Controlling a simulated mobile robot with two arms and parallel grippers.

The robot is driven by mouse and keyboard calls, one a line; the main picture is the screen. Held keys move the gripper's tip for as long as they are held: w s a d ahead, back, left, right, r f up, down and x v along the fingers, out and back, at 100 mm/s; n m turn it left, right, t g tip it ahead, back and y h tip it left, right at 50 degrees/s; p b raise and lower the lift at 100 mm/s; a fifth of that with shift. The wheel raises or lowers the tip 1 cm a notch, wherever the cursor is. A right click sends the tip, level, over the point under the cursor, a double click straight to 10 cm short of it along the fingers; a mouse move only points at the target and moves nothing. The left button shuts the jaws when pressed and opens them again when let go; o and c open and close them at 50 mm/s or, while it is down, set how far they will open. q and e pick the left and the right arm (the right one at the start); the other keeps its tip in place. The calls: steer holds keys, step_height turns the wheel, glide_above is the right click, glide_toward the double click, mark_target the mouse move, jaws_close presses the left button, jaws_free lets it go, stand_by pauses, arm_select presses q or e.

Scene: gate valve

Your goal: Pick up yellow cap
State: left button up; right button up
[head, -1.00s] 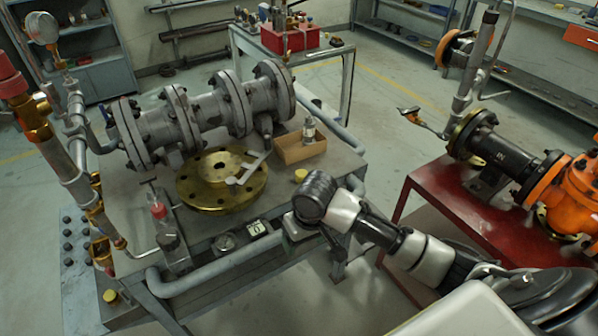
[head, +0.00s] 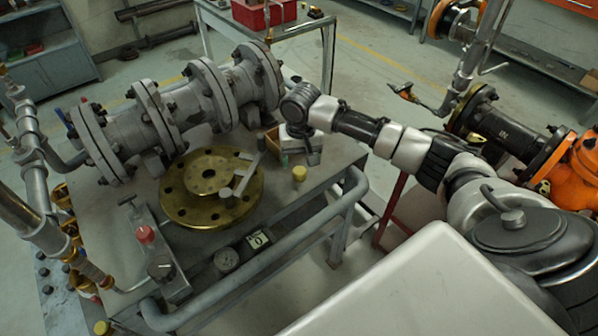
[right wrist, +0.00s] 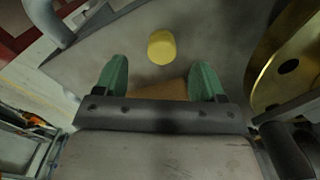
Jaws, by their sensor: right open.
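A small yellow cap (head: 299,173) stands on the grey bench top, right of a brass flange disc (head: 180,205). My right gripper (head: 298,150) is above the bench, just behind the cap in the head view. In the right wrist view the cap (right wrist: 162,47) lies ahead of the two green fingertips (right wrist: 160,78), about midway between them and apart from both. The gripper is open with nothing held. A second yellow cap (head: 102,327) shows at the lower left. My left gripper is not in view.
A cardboard box (head: 272,141) is partly hidden by my right gripper. The flanged grey valve pipe (head: 185,105) stands at the back of the bench. A thick grey rail (head: 290,237) runs along the bench's front and right edge. Bare bench surrounds the cap.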

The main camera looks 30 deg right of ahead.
mark_target(300, 170)
step_height(300, 170, down, 4)
steer(key=shift+w+f, duration=0.15)
steer(key=shift+f, duration=0.45)
steer(key=shift+c, duration=1.1)
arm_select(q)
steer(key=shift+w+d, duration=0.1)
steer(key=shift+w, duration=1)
arm_select(e)
steer(key=c, duration=0.8)
